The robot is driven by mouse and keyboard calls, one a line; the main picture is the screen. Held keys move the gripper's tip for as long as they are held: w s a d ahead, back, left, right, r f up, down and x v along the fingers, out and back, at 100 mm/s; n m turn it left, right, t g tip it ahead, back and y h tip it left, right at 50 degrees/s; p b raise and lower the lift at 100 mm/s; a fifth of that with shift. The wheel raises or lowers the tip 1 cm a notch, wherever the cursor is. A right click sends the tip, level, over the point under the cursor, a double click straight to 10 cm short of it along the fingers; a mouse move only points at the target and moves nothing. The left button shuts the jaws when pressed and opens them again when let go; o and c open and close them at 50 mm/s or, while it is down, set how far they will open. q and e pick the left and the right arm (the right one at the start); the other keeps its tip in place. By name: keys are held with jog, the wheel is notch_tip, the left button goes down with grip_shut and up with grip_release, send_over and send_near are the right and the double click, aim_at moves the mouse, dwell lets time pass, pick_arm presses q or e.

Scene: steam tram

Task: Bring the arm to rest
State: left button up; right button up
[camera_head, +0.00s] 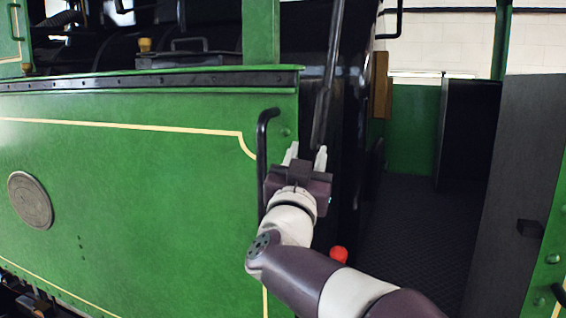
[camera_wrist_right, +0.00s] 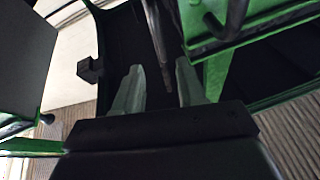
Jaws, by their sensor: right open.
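My right gripper (camera_head: 305,156) is raised in front of the tram's cab doorway, next to the green side panel's right edge. Its two pale fingers point up and stand apart with nothing between them. In the right wrist view the open fingers (camera_wrist_right: 160,85) also show empty, with a dark lever rod between and beyond them. My right arm comes in from the lower right. My left gripper is not in view.
A black handrail (camera_head: 262,150) runs close to the gripper's left on the green panel (camera_head: 130,190). A long dark lever (camera_head: 325,85) stands just beyond the fingers. A red knob (camera_head: 338,254) is below the gripper. A dark grey door (camera_head: 515,190) stands at right. The cab floor (camera_head: 415,230) looks clear.

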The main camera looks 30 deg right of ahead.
jog(key=w+a+f+n+y, duration=0.5)
jog(key=a+f+y, duration=0.2)
jog(key=f+y, duration=0.4)
jog(key=s+a+f+n+g+y+b, duration=0.1)
jog(key=a+f+n+g+y, duration=0.15)
jog(key=f, duration=0.65)
jog(key=s+a+f+n+g+y+b, duration=0.1)
jog(key=s+a+f+g+y, duration=0.15)
jog(key=f, duration=0.65)
jog(key=s+f+g+b, duration=0.1)
jog(key=s+f+g, duration=0.4)
jog(key=s+f, duration=0.4)
jog(key=s+a+f+n+g+b, duration=0.1)
jog(key=s+f+g, duration=0.4)
jog(key=f, duration=0.9)
jog(key=s+b, duration=0.1)
jog(key=s, duration=0.2)
jog(key=shift+s+a+f+g+h, duration=0.15)
jog(key=shift+s+g+h, duration=0.15)
jog(key=shift+s+h, duration=0.1)
jog(key=shift+n, duration=0.25)
